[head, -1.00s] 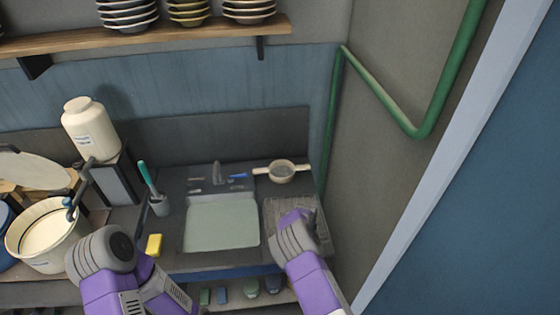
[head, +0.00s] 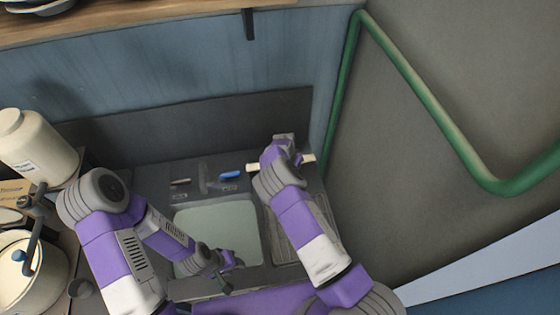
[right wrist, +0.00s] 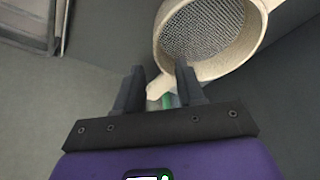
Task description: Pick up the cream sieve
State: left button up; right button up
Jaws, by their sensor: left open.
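The cream sieve lies at the back right of the counter, behind the sink. In the head view only its two handle ends show, the left one (head: 254,168) and the right one (head: 308,158); my right wrist hides its bowl. In the right wrist view the sieve's round rim and grey mesh (right wrist: 205,30) are just beyond my right gripper (right wrist: 160,82). Its fingers are apart, with a cream handle end showing in the gap; I cannot tell whether they touch it. My left gripper (head: 230,262) is open and empty over the sink's lower right edge.
The pale green sink (head: 220,225) lies left of a ribbed drainboard (head: 280,240). A blue item (head: 230,175) lies behind the sink. A green pipe (head: 345,85) runs at the right corner. A cream jar (head: 38,148) and pot (head: 45,285) stand left.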

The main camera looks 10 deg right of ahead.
pick_arm(q)
jog(key=shift+s+f, duration=0.25)
jog(key=shift+f, duration=0.15)
pick_arm(e)
jog(key=shift+s+d+f, duration=0.15)
jog(key=shift+f, duration=0.35)
pick_arm(q)
notch_tip(320, 180, down, 5)
jog(key=b, duration=0.5)
jog(key=shift+w+r, duration=0.1)
jog(key=shift+w, duration=0.05)
pick_arm(e)
jog(key=x, duration=0.5)
jog(key=shift+r, duration=0.1)
pick_arm(q)
jog(key=shift+r, duration=0.1)
pick_arm(e)
grip_shut()
